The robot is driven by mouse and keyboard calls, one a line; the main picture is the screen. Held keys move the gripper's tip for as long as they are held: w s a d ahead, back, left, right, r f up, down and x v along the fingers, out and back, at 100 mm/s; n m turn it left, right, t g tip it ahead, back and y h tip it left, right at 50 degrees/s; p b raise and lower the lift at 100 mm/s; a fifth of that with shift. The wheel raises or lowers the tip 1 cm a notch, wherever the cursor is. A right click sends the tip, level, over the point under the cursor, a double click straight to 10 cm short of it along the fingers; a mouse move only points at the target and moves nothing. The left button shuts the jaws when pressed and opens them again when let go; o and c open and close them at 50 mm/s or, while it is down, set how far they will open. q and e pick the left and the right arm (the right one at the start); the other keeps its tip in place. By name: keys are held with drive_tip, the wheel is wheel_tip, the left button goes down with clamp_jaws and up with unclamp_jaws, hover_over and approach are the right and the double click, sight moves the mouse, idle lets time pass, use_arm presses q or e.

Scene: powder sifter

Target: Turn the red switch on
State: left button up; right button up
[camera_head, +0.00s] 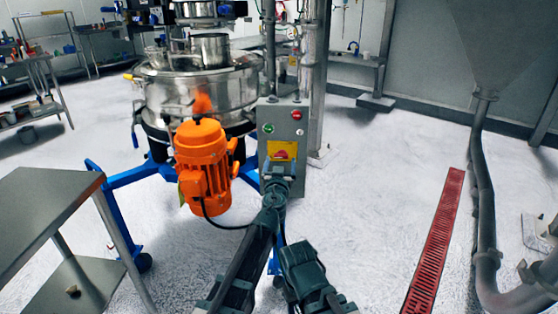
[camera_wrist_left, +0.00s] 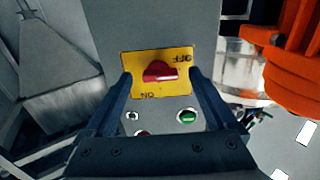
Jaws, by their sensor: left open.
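The red switch (camera_head: 281,155) is a rotary knob on a yellow plate, on the front of a grey control box (camera_head: 300,118). In the left wrist view the red switch (camera_wrist_left: 159,72) lies roughly level across the yellow plate (camera_wrist_left: 180,55). That view is upside down, with OFF at the plate's upper right and ON at its lower left. My left gripper (camera_head: 278,174) is open in front of the box, just below the switch. Its fingers (camera_wrist_left: 160,78) stand either side of the knob; I cannot tell whether they touch it.
A green button (camera_head: 268,128) and a red button (camera_head: 296,115) sit above the switch. The orange motor (camera_head: 203,160) and steel sifter (camera_head: 200,85) stand close left. A metal table (camera_head: 45,205) is at lower left. The floor right of the box is open up to a red drain grate (camera_head: 437,240).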

use_arm(q)
drive_tip(key=shift+w, duration=0.7)
drive_tip(key=shift+c, duration=0.3)
drive_tip(key=c, duration=1.3)
